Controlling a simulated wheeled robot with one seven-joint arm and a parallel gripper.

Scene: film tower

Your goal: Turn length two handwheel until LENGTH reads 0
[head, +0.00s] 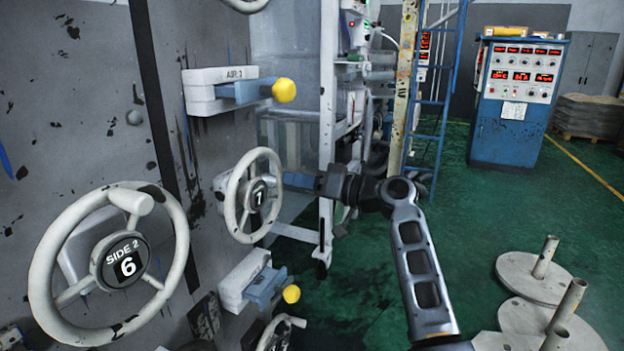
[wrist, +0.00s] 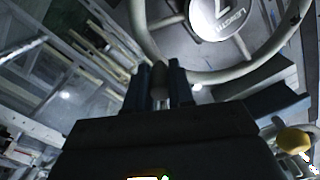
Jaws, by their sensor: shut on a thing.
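My gripper (head: 297,180) reaches in from the right at the wheel's right rim. In the wrist view my gripper (wrist: 161,82) has its two dark fingers shut on a small greyish piece at the rim, apparently the wheel's handle. The handle is mostly hidden by the fingers. No LENGTH reading is legible.
A larger wheel marked SIDE 2, 6 (head: 128,266) is at the left. Yellow-knobbed slides, one above (head: 285,91) and one below (head: 291,294), jut from the panel. A blue cabinet (head: 510,130) with red displays stands behind. Round plates with posts (head: 530,282) are at lower right; green floor between is clear.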

